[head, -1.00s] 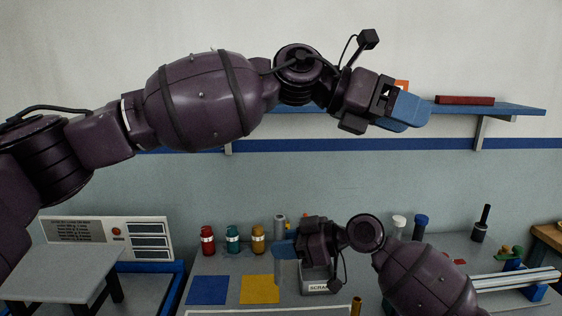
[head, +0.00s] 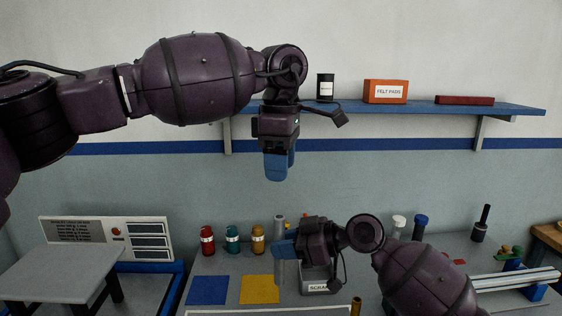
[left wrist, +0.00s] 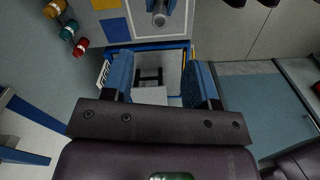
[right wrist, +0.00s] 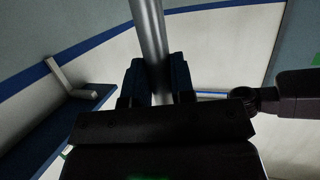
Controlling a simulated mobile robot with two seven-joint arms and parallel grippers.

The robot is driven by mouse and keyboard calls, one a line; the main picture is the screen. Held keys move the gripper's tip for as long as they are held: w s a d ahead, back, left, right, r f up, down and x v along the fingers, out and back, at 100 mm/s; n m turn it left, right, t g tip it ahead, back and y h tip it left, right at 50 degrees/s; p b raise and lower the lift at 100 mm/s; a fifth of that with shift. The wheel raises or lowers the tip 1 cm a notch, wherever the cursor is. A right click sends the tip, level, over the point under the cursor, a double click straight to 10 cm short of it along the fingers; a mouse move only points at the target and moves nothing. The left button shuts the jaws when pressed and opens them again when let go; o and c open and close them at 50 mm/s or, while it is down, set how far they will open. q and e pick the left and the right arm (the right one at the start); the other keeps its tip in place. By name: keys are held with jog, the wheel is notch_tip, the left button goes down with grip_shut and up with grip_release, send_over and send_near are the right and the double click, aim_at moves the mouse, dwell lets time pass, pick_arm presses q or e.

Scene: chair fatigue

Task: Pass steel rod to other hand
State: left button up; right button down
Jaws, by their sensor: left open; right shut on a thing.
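The steel rod (head: 279,224) is a plain grey cylinder standing about upright in the head view. My right gripper (head: 284,249) is shut on it, with rod showing above and below the blue fingers. In the right wrist view the rod (right wrist: 149,38) runs up from between the fingers (right wrist: 154,80). My left gripper (head: 278,172) points down, higher than the rod's top and apart from it. In the left wrist view its fingers (left wrist: 160,80) are open with nothing between them. A grey cylinder end shows at that view's top; I cannot be sure it is the rod.
Red, teal and yellow bottles (head: 232,239) stand left of the rod. A grey raised platform (head: 62,272) is at left.

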aim_at(281, 217)
pick_arm(q)
notch_tip(281, 217, down, 12)
jog(key=shift+r, duration=0.1)
dwell(0.5)
grip_shut()
pick_arm(e)
jog(key=c, duration=0.9)
grip_release()
